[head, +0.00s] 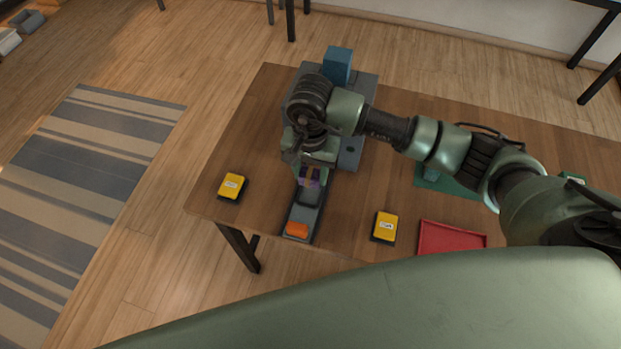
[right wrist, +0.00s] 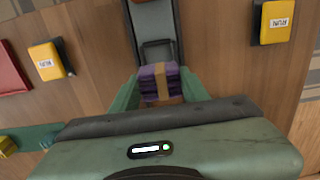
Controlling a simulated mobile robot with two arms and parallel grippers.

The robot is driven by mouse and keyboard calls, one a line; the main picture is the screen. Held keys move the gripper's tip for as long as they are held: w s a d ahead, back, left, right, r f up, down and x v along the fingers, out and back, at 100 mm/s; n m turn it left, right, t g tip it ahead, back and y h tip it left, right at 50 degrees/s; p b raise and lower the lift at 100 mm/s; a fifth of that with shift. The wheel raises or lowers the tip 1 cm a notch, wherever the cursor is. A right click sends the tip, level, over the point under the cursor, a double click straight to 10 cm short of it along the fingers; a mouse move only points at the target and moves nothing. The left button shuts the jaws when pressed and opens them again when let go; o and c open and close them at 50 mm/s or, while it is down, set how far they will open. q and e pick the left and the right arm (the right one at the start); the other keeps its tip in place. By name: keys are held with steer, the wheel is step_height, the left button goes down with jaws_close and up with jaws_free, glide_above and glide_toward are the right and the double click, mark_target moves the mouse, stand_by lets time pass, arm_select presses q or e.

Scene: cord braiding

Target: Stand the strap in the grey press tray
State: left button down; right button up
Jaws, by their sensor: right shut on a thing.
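The strap (right wrist: 158,85) is a purple folded stack with a tan band around it. My right gripper (right wrist: 158,93) is shut on it, one green finger on each side. In the head view the strap (head: 309,178) shows below my right gripper (head: 308,172), over the far part of what looks like the grey press tray (head: 303,213). This long grey piece has an orange block at its near end. In the right wrist view the tray (right wrist: 157,48) runs away just beyond the strap. I cannot tell whether the strap touches it. My left gripper is not in view.
A grey machine (head: 349,150) with a blue block (head: 338,65) stands behind, partly hidden by my right arm. Yellow boxes with white labels lie left (head: 232,186) and right (head: 385,226) of the tray. A red tray (head: 451,238) and a green mat (head: 432,181) lie further right.

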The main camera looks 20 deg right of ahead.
mark_target(311, 184)
step_height(311, 184, down, 4)
steer(key=shift+f+p, duration=0.1)
steer(key=shift+p, duration=0.35)
steer(key=shift+f, duration=0.1)
steer(key=shift+f, duration=0.1)
steer(key=shift+f+b, duration=0.4)
steer(key=shift+b, duration=0.3)
steer(key=o, duration=1.1)
steer(key=shift+r, duration=0.1)
